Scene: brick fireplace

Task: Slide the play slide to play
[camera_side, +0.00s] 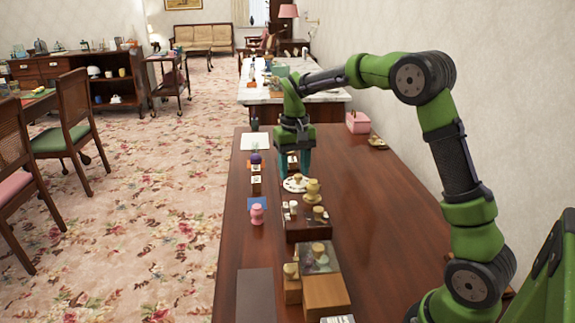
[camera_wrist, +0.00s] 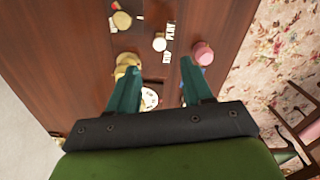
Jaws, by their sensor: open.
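The play slide shows in the wrist view as a small pale knob (camera_wrist: 159,43) between white labels, one of which reads PLAY (camera_wrist: 170,30). The other label (camera_wrist: 166,57) seems to read END. In the side view the small knob (camera_side: 293,206) stands on a brown box. My gripper (camera_side: 296,172) points down over the table, behind the box in the side view. In the wrist view my gripper (camera_wrist: 160,66) is open, with its two green fingers apart and nothing held. The knob is beyond the fingertips there. Its exact position along the slide is hard to tell.
A white dial (camera_side: 295,185) is below my gripper, with a yellowish wooden piece (camera_side: 313,190) beside it. A pink piece (camera_side: 257,214) stands left of the brown box (camera_side: 306,230). A clear-topped box (camera_side: 318,258) is nearer the camera. The table's right side (camera_side: 390,215) is clear.

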